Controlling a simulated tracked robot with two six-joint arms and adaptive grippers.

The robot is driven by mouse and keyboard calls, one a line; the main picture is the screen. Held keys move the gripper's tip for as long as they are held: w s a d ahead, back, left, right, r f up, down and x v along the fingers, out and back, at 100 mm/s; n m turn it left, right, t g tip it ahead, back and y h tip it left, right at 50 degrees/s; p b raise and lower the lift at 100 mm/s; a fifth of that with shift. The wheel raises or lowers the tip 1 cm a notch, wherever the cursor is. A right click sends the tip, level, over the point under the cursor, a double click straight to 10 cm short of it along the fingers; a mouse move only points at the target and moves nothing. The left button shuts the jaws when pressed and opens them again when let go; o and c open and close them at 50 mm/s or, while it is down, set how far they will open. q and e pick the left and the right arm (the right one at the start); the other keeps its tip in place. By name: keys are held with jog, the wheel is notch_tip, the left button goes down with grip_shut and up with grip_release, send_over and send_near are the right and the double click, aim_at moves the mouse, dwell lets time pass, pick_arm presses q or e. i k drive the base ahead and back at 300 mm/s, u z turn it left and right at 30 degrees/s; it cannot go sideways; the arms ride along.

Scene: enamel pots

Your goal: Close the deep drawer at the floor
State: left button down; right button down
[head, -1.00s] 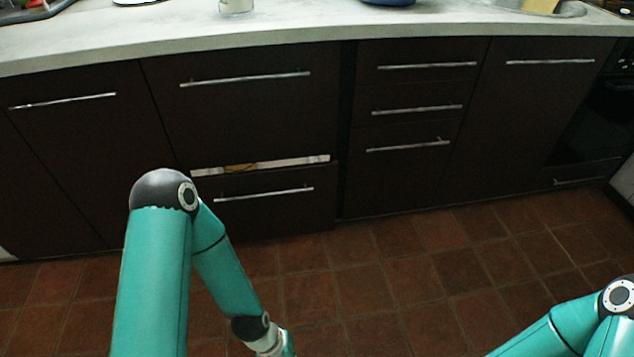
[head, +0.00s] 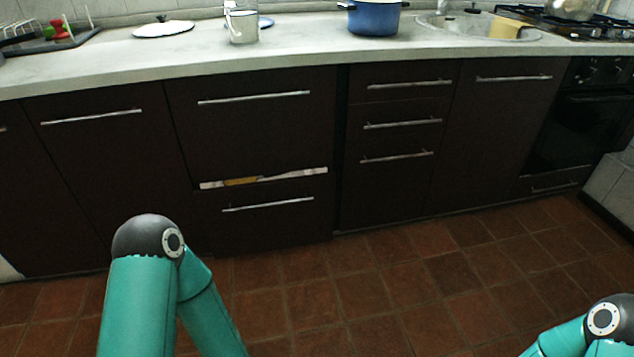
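The deep drawer at the floor (head: 275,222) is the lower dark front in the left-hand cabinet, with a horizontal metal bar handle (head: 268,204). It stands slightly open: a pale strip of its inside with a yellowish item (head: 241,181) shows above its front. My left arm comes in at the lower left, in front of the cabinets; its gripper is below the picture edge. My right arm shows only at the lower right corner, and its gripper is out of view too.
The counter (head: 300,58) runs above the cabinets, with a blue pot (head: 374,18), a white mug (head: 242,27) and a pale lid (head: 163,28) on it. An oven (head: 580,115) stands at the right. The tiled floor (head: 400,285) before the cabinets is clear.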

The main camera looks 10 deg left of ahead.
aim_at(293, 209)
jog(key=u, duration=0.2)
jog(key=i, duration=1.25)
jog(key=u, duration=0.1)
